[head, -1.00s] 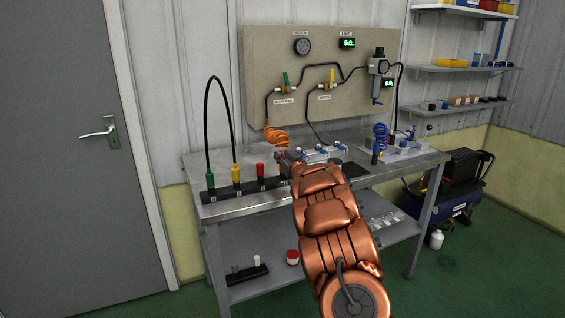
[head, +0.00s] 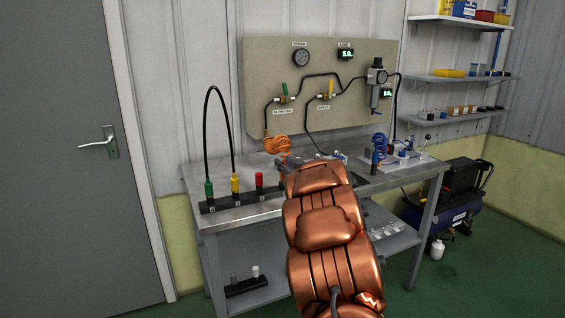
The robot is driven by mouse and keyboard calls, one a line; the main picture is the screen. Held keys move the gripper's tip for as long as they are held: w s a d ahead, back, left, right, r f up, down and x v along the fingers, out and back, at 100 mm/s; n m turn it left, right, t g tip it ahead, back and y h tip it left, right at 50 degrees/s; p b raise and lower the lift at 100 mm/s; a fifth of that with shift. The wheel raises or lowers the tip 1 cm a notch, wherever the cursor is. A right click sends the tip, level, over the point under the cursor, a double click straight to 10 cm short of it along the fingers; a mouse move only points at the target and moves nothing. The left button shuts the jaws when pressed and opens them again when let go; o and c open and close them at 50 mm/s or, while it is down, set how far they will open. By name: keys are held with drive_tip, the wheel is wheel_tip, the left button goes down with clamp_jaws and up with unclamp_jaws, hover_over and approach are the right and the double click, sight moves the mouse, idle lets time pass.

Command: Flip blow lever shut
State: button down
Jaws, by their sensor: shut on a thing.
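The blow valve's green lever (head: 284,88) stands roughly upright on the left valve of the beige wall panel (head: 262,60). The yellow lever (head: 330,88) on the valve to its right also stands nearly upright. My gripper (head: 285,165) is low over the back of the bench, below the panel and well apart from both levers. My copper arm hides most of it. An orange coiled hose (head: 278,146) hangs from the left valve and runs down to my gripper. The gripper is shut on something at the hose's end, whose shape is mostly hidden.
A black rack (head: 238,202) with green, yellow and red fittings stands at the bench's left front. A blue coiled hose (head: 380,148) and fixtures stand at the back right. A black hose loop (head: 208,115) arches up at the left. The air before the panel looks clear.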

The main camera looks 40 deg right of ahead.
drive_tip(key=s+a+r, duration=0.1)
drive_tip(key=s+a, duration=0.4)
drive_tip(key=s, duration=0.2)
drive_tip(key=shift+s+a, duration=0.25)
drive_tip(key=shift+a, duration=0.15)
drive_tip(key=w+a+r+n+y+p, duration=0.1)
drive_tip(key=w+a+r+p, duration=0.2)
drive_tip(key=w+a, duration=0.65)
drive_tip(key=w+a+r+n+y+p, duration=0.1)
drive_tip(key=w+a+p, duration=0.1)
drive_tip(key=a, duration=0.9)
drive_tip(key=w+a+r+n+y+p, duration=0.1)
drive_tip(key=w+a+r+y+p, duration=0.1)
drive_tip(key=a, duration=0.9)
drive_tip(key=w+a+r+t+y+p, duration=0.1)
drive_tip(key=w+a+p, duration=0.3)
drive_tip(key=a, duration=0.7)
drive_tip(key=shift+w+a+r+n+y, duration=0.25)
drive_tip(key=shift+w+n+y, duration=0.15)
drive_tip(key=shift+w, duration=0.3)
drive_tip(key=shift+d, duration=0.2)
